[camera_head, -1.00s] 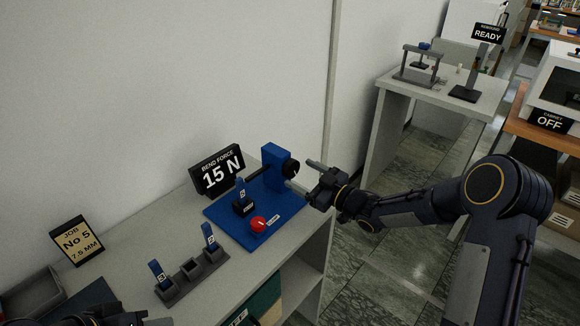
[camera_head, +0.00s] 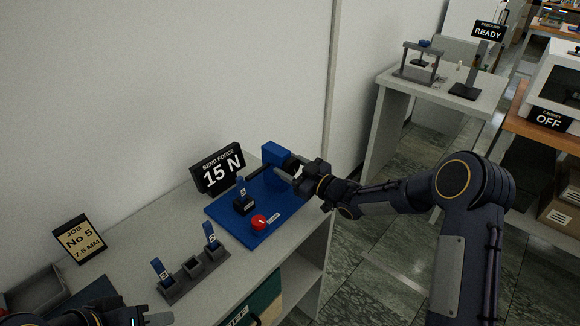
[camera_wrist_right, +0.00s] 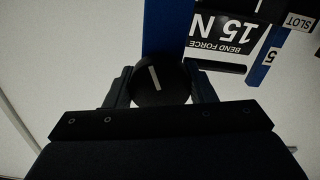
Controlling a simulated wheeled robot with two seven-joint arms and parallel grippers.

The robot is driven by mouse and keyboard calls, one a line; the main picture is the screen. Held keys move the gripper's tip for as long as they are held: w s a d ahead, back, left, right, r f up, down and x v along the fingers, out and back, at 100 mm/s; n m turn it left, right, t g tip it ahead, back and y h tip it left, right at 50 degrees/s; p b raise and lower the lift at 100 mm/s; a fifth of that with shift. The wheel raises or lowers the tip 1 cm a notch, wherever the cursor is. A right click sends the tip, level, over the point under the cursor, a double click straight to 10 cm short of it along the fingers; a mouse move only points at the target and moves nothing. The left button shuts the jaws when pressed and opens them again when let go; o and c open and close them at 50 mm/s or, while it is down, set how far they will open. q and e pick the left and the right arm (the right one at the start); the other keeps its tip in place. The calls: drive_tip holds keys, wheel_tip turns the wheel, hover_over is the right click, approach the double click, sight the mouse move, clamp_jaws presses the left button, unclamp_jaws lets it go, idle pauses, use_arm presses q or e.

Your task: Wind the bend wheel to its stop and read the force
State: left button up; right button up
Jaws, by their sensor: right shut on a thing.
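The blue bend press (camera_head: 277,152) stands at the back of its blue base plate (camera_head: 255,228). Its round black wheel (camera_wrist_right: 157,84) with a pale line across its face sits between the two fingers of my right gripper (camera_head: 292,171), which is shut on it. In the head view the gripper largely hides the wheel. The force display (camera_head: 219,169) reads "BEND FORCE 15 N". A blue strip marked 5 (camera_head: 242,186) stands in a black holder on the plate. My left gripper (camera_head: 145,319) is partly cut off at the bottom left; its opening is unclear.
A red knob (camera_head: 259,222) sits on the plate's front part. A grey rack (camera_head: 193,269) holds blue strips, with an empty middle slot. A job card (camera_head: 78,240) reads "No 5, 7.5 MM". A grey tray (camera_head: 36,290) is at the left. Another bench (camera_head: 450,90) stands behind right.

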drive_tip(key=shift+d+f+m+b, duration=0.1)
drive_tip(key=shift+f+m+b, duration=0.05)
drive_tip(key=shift+m+b, duration=0.55)
drive_tip(key=shift+c, duration=0.2)
drive_tip(key=m, duration=0.3)
drive_tip(key=o, duration=1)
drive_tip(key=shift+b+v, duration=0.8)
drive_tip(key=shift+v, duration=3.1)
